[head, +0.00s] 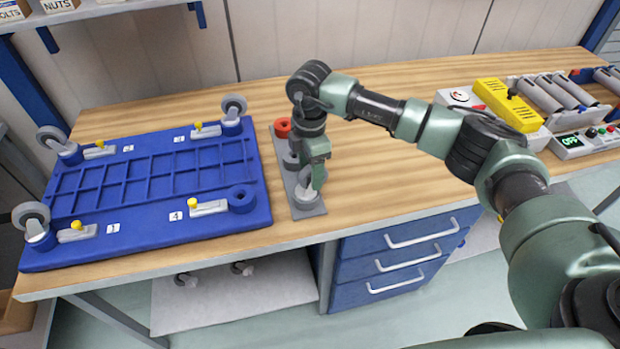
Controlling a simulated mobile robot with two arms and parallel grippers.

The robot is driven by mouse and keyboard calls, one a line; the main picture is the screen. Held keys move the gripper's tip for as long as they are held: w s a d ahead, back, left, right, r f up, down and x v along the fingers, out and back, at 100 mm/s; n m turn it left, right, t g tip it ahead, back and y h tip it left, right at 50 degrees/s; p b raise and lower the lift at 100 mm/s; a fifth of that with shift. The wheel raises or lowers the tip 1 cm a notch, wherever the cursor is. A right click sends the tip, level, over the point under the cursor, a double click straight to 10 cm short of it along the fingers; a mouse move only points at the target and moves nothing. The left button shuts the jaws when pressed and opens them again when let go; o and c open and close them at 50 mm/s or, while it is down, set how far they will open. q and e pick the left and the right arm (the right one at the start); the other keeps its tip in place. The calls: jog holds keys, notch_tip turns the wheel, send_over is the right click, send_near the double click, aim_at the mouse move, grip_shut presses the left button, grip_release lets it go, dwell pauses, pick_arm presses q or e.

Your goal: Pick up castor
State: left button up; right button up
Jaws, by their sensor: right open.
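A castor (306,195) stands on the front end of a narrow grey plate (312,213) on the workbench. My right gripper (316,178) points down at this castor and hides part of it. The gripper is open, and I cannot tell whether its fingers straddle the castor or touch it. To the left lies a blue base (150,232) with castors at three corners: back right (234,104), back left (52,139) and front left (31,216). Its front right corner has a bare round socket (241,197). My left gripper is not in view.
A red ring (282,127) sits at the back of the grey plate. Yellow-knobbed clamps sit along the blue base. A yellow device (508,105) and a roller unit (560,92) stand at the right. The wooden bench top (400,185) right of my gripper is clear.

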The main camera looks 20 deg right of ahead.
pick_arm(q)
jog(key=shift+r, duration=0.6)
pick_arm(e)
jog(key=shift+a+f, duration=0.1)
jog(key=shift+f, duration=1.25)
grip_shut()
jog(key=shift+r, duration=0.1)
